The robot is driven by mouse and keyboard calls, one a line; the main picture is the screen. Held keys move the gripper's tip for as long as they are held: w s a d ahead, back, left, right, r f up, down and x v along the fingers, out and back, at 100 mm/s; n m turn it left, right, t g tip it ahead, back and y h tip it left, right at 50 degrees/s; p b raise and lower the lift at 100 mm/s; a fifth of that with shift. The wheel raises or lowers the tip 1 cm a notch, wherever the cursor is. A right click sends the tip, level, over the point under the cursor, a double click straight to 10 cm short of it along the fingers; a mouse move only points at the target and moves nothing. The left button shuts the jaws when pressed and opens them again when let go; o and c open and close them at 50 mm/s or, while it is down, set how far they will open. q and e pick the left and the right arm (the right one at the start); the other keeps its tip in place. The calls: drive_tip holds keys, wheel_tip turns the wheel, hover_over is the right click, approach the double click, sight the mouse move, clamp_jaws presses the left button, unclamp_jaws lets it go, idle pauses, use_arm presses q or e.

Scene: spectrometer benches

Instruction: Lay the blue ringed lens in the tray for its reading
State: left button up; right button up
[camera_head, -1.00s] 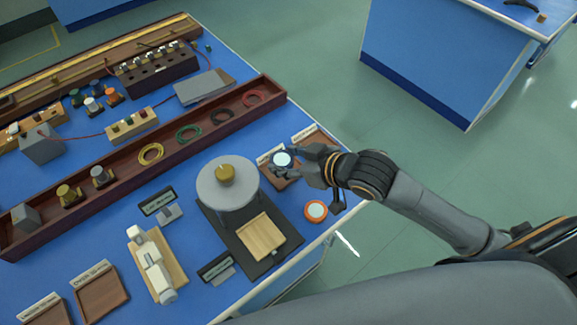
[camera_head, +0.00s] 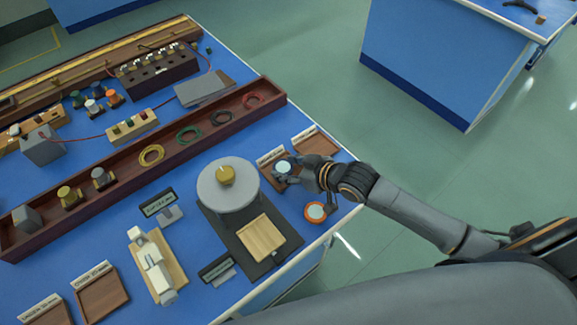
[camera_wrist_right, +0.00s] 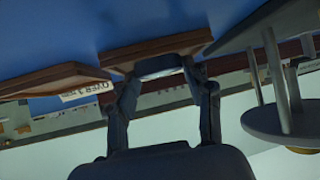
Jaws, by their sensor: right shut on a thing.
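My right gripper (camera_head: 286,171) is shut on a small round lens (camera_head: 284,167) with a pale face and a dark blue rim. In the right wrist view the lens (camera_wrist_right: 160,66) sits between both fingertips, in front of a brown wooden tray (camera_wrist_right: 165,46). In the head view it is over that labelled tray at the bench's right side. The gripper hides part of the tray, and I cannot tell whether the lens touches it. An orange ringed lens (camera_head: 316,211) lies on the bench just below the gripper. My left gripper is not in view.
A second labelled tray (camera_head: 318,142) is beside the first. A round grey platform (camera_head: 212,187) on a dark base (camera_head: 263,262) stands left of the gripper. A long wooden rack (camera_head: 217,121) with coloured rings lies behind. The bench edge is close on the right.

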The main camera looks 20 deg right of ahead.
drive_tip(key=o, duration=1.2)
drive_tip(key=shift+f, duration=0.15)
drive_tip(key=shift+o, duration=0.2)
drive_tip(key=v, duration=1.2)
drive_tip(key=shift+r, duration=0.2)
drive_tip(key=shift+s+d, duration=0.1)
